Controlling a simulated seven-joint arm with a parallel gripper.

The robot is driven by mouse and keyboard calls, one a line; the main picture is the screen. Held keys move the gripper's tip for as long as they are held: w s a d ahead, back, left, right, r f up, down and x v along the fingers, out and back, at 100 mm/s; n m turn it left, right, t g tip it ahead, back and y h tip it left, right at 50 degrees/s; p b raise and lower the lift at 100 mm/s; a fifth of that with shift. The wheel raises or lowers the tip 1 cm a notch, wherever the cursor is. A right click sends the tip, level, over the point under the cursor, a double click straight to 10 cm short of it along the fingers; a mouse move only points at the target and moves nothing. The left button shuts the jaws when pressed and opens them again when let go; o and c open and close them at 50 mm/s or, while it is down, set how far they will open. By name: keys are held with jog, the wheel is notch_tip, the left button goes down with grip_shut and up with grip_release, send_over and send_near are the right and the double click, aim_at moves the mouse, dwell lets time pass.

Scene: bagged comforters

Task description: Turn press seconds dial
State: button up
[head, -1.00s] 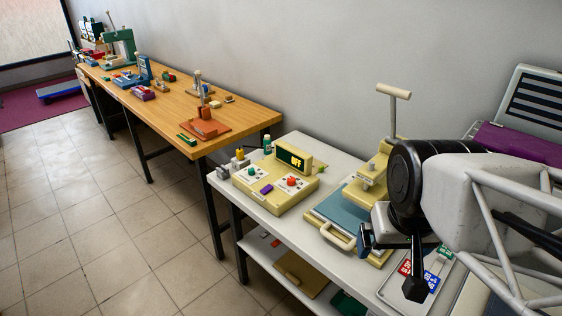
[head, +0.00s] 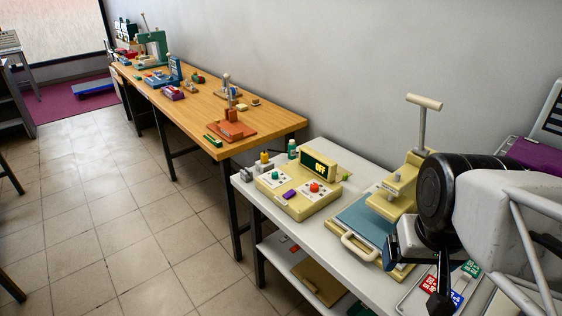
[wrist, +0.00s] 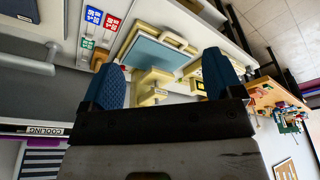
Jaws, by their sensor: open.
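The cream press control box (head: 300,204) sits on the white table, left of the heat press. It has a green-knobbed dial (head: 275,175) on its left, a red-knobbed dial (head: 315,187) on its right, a purple button and a display (head: 318,167) reading OFF. I cannot read which dial is for seconds. The press (head: 365,222) has a blue-grey plate and a T-handle. My gripper is over the table at the press's right, away from the box. In the wrist view my gripper (wrist: 164,78) has its blue fingers wide apart and empty. The press plate (wrist: 157,52) shows beyond them.
Red, blue and green cards (head: 450,285) lie in a tray near my arm. A small bottle (head: 292,149) stands behind the box. A wooden workbench (head: 230,95) with several tools runs back at left. The tiled floor before the tables is clear.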

jog(key=shift+w, duration=0.25)
jog(key=c, duration=0.4)
jog(key=shift+w+a+r, duration=0.1)
jog(key=shift+w+r, duration=0.1)
jog(key=shift+w, duration=0.15)
jog(key=shift+c, duration=0.7)
jog(key=w+a+n+g, duration=0.1)
jog(key=w+a+n, duration=0.3)
jog(key=w, duration=1.1)
jog(key=w+a+n, duration=0.1)
jog(key=w+a, duration=0.5)
jog(key=w, duration=0.9)
jog(key=w+a+f+n, duration=0.2)
jog(key=w+a+f, duration=0.4)
jog(key=w, duration=0.2)
jog(key=w+a+f+n, duration=0.2)
jog(key=w+a+f, duration=0.4)
jog(key=w, duration=0.3)
jog(key=w+a+f+n+g, duration=0.1)
jog(key=w+a+f, duration=0.5)
jog(key=w+a, duration=0.1)
jog(key=shift+w+a+n, duration=0.1)
jog(key=shift+w+n, duration=0.3)
jog(key=shift+w, duration=0.25)
jog(key=shift+w+a+f, duration=0.25)
jog(key=shift+a+f, duration=0.05)
